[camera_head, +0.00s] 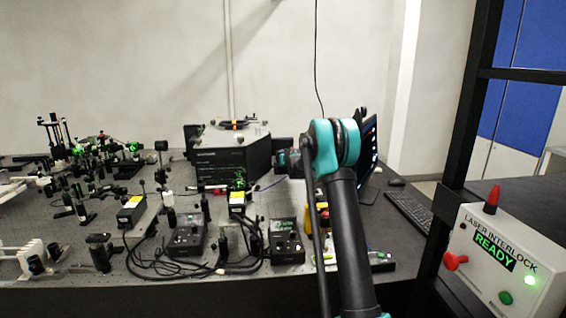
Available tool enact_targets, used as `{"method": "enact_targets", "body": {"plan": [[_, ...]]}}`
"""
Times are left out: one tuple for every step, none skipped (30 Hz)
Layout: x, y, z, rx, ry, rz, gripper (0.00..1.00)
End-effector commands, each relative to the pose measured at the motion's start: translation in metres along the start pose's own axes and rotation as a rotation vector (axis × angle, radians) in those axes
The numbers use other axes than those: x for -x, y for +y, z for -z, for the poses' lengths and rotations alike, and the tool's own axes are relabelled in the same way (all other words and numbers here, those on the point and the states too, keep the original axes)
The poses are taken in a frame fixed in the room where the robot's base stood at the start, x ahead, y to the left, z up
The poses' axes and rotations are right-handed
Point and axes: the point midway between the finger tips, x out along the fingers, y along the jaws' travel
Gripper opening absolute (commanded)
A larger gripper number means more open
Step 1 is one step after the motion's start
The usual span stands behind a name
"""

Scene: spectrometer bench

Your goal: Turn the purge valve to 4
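The purge valve cannot be told for certain at this size. A dark-and-white hexagonal instrument housing (218,163) stands on the optical bench near the back wall. A small dark round fitting with an orange part (236,125) sits on its top, where a pipe comes down the wall; I cannot tell if it is the valve, and no numbers are legible. My arm rises from the front and bends at a teal joint. Its end, my gripper (281,160), is beside the right side of the housing. Its fingers are too small and partly hidden to read, and contact is unclear.
Optics mounts (80,165) crowd the bench's left side. Two black controller boxes (287,241) with cables stand in front of the housing. A monitor (369,155) and keyboard (409,212) are right of my arm. A laser interlock box (505,262) reading READY hangs on a black post.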

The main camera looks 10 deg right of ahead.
Motion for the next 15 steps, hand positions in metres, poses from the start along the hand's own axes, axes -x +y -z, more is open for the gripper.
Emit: {"method": "enact_targets", "body": {"plan": [[0.0001, -0.0022, -0.0001, -0.005, 0.0, -0.019, 0.0], [0.0, -0.0023, -0.0001, -0.01, 0.0, -0.032, 0.0], [0.0, -0.0024, -0.0002, -0.017, -0.001, -0.05, 0.0], [0.0, -0.0028, -0.0003, -0.024, -0.001, -0.063, 0.0], [-0.0001, -0.0032, -0.0003, -0.028, -0.001, -0.076, 0.0], [-0.0001, -0.0038, -0.0003, -0.035, -0.002, -0.093, 0.0], [-0.0002, -0.004, -0.0003, -0.041, -0.002, -0.106, 0.0], [-0.0002, -0.0039, -0.0003, -0.047, -0.002, -0.12, 0.0], [-0.0002, -0.004, -0.0003, -0.054, -0.002, -0.138, 0.0], [-0.0002, -0.0043, -0.0002, -0.059, -0.002, -0.151, 0.0], [-0.0003, -0.0048, -0.0002, -0.066, -0.001, -0.164, 0.0], [-0.0004, -0.0054, -0.0002, -0.073, -0.002, -0.181, 0.0], [-0.0004, -0.0055, -0.0003, -0.077, -0.002, -0.195, 0.0], [-0.0005, -0.0054, -0.0003, -0.083, -0.003, -0.209, 0.0], [-0.0005, -0.0055, -0.0002, -0.091, -0.002, -0.226, 0.0]]}}
